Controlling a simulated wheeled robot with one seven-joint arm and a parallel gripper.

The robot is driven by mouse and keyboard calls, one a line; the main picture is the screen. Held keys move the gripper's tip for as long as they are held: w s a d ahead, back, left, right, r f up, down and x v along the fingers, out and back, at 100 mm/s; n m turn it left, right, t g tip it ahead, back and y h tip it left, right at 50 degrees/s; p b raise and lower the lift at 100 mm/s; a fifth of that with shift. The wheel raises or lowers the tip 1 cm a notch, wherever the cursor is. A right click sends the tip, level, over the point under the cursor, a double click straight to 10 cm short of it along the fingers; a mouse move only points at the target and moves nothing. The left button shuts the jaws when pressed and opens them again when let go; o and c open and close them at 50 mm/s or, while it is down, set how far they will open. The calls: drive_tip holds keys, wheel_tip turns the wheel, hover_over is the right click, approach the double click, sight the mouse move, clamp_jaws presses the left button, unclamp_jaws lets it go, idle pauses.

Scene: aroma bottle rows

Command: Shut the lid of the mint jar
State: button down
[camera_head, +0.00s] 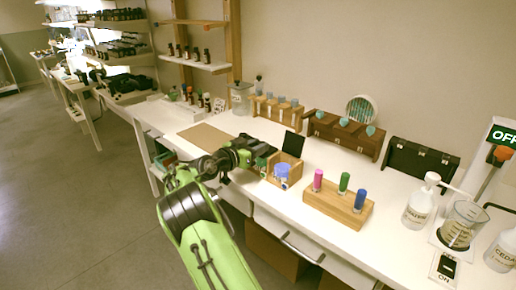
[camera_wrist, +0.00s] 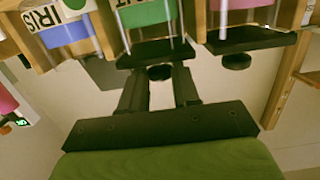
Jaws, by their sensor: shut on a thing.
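The mint jar (camera_wrist: 152,14) has green contents and a label cut off by the picture's edge, at the top middle of the wrist view. Its black lid (camera_wrist: 150,55) lies across the jar's mouth; I cannot tell whether it sits fully flush. My gripper (camera_wrist: 161,80) is shut on the lid's small dark knob (camera_wrist: 160,72), between its two fingertips. In the head view my gripper (camera_head: 247,152) is at the left end of the wooden jar box (camera_head: 292,180), beside a green jar (camera_head: 262,164), and partly hides that end.
The blue IRIS jar (camera_wrist: 68,27) is beside the mint jar, and a black panel (camera_head: 292,144) stands upright behind it. A pink jar's black lid (camera_wrist: 245,39) is on the other side. A wooden stand (camera_head: 338,206) with coloured bottles is to the right. A brown mat (camera_head: 206,138) lies left.

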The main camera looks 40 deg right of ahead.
drive_tip(key=c, duration=0.8)
unclamp_jaws()
drive_tip(key=a, duration=0.5)
drive_tip(key=s+a+r+p, duration=0.1)
drive_tip(key=a, duration=0.4)
drive_tip(key=a+p, duration=0.1)
drive_tip(key=a, duration=0.4)
drive_tip(key=shift+s+a+r, duration=0.25)
drive_tip(key=shift+r, duration=0.15)
